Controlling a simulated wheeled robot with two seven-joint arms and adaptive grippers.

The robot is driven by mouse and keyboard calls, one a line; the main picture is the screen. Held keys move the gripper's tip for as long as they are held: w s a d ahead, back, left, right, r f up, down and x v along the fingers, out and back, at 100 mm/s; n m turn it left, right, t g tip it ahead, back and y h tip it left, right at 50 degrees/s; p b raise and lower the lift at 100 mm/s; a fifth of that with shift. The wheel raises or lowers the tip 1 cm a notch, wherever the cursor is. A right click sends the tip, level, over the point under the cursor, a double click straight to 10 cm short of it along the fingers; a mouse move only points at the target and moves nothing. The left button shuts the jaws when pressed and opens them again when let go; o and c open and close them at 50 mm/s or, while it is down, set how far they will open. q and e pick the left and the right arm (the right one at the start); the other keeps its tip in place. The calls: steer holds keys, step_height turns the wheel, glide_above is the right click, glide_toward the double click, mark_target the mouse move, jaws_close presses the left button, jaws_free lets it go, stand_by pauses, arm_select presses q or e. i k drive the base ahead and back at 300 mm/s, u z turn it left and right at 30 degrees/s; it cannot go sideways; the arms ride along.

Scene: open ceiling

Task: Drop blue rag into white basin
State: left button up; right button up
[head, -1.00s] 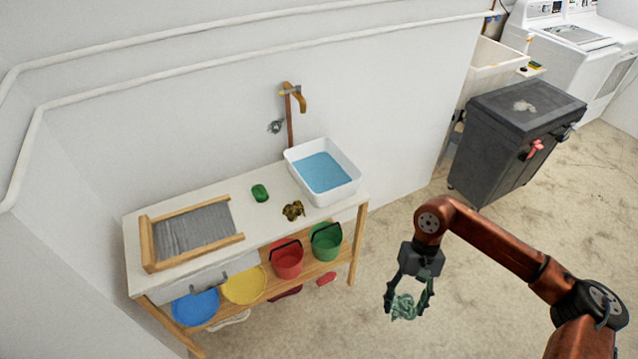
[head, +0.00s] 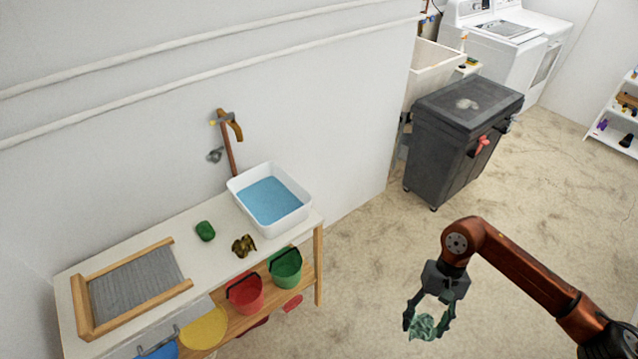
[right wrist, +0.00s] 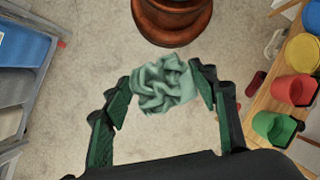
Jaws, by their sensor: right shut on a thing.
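The crumpled rag (head: 424,326) looks teal-green rather than clearly blue. My right gripper (head: 429,322) is shut on it and holds it over the bare floor, to the right of the wash bench. In the right wrist view the rag (right wrist: 166,86) sits between the two fingers, bunched up. The white basin (head: 296,212) holds blue water and stands on the bench's right end, up and left of my right gripper in the head view. My left gripper is not in view.
The wooden bench (head: 215,265) bears a washboard (head: 135,285), a green lump (head: 205,231) and a brownish-gold crumpled thing (head: 243,246). A red bucket (head: 245,294) and a green bucket (head: 286,268) are on its lower shelf. A dark bin (head: 450,150) stands behind. The floor between is clear.

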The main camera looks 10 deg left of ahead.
mark_target(279, 207)
steer(key=i, duration=0.45)
steer(key=u, duration=0.75)
